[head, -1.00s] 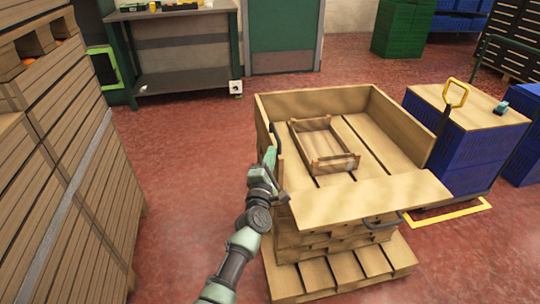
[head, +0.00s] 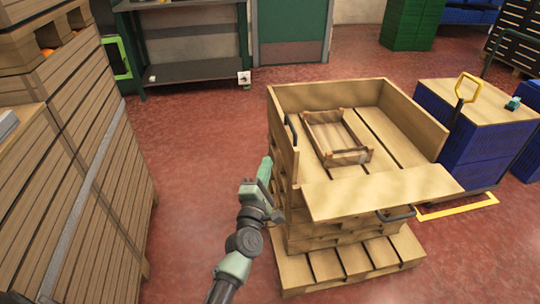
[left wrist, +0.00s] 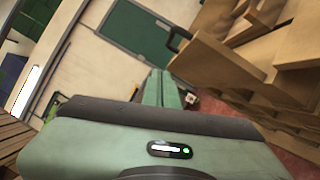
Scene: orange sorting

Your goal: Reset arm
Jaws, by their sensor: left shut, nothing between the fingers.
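My left gripper (head: 266,168) is in the lower middle of the head view, raised and pointing up and away. Its green fingers are together with nothing between them. It is just left of the large wooden box (head: 423,132) on a pallet and looks apart from it. In the left wrist view the shut fingers (left wrist: 161,88) point toward the wall and green door. A small wooden crate (head: 366,154) lies inside the large box and looks empty. My right gripper is in neither view.
Tall stacks of wooden crates (head: 75,150) stand at the left. A dark workbench (head: 190,72) is at the back. Red floor (head: 195,130) lies clear between stack and box.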

